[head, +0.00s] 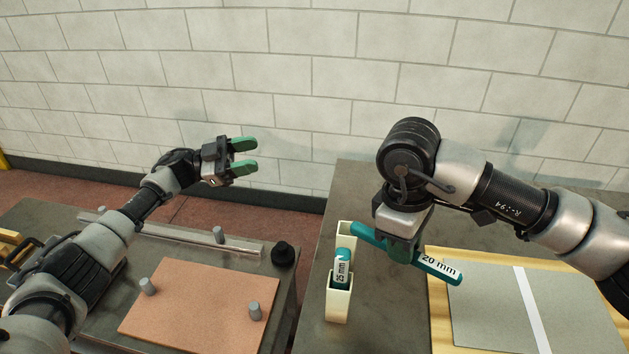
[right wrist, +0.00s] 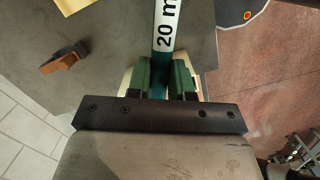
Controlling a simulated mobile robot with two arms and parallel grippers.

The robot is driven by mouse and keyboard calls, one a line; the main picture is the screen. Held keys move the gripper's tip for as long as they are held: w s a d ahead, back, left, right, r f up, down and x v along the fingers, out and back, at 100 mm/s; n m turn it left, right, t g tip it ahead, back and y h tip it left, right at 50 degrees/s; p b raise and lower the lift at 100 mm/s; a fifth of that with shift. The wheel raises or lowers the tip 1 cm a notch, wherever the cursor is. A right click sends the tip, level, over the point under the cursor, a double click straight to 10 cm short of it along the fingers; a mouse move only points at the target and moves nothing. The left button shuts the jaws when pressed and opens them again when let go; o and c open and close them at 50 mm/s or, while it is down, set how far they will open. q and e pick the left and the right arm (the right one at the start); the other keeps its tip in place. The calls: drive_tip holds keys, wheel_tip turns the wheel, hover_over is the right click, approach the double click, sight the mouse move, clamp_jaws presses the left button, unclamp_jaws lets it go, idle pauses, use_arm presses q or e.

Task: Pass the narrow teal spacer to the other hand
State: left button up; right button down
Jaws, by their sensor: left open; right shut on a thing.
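The narrow teal spacer (head: 438,268), a long bar with a white "20 mm" label, is held in the air by my right gripper (head: 404,248). In the right wrist view, the spacer (right wrist: 166,38) runs up from between the green fingers of the right gripper (right wrist: 162,77). In the head view it slants down to the right, both ends sticking out of the jaws. My left gripper (head: 243,155) is open and empty, its green fingers pointing right. It is well to the left of the spacer, above the gap between the tables.
A cream holder (head: 338,308) holds another teal spacer (head: 343,268) with a white label, below and left of the right gripper. A grey sheet with a white strip (head: 530,300) lies at right. An orange board (head: 190,305) with grey pegs and a black knob (head: 283,255) are at left.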

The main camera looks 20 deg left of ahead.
use_arm(q)
drive_tip(key=s+d+r+m+g+y, duration=0.1)
drive_tip(key=s+d+r+m+g, duration=0.2)
drive_tip(key=d+g, duration=0.6)
drive_tip(key=m+g+y, duration=0.1)
drive_tip(key=g+y, duration=0.2)
drive_tip(key=y, duration=0.3)
approach(359, 223)
drive_tip(key=x, duration=1.2)
drive_tip(key=shift+w, duration=0.1)
drive_tip(key=shift+a, duration=0.1)
clamp_jaws()
use_arm(e)
drive_tip(key=c, duration=0.9)
unclamp_jaws()
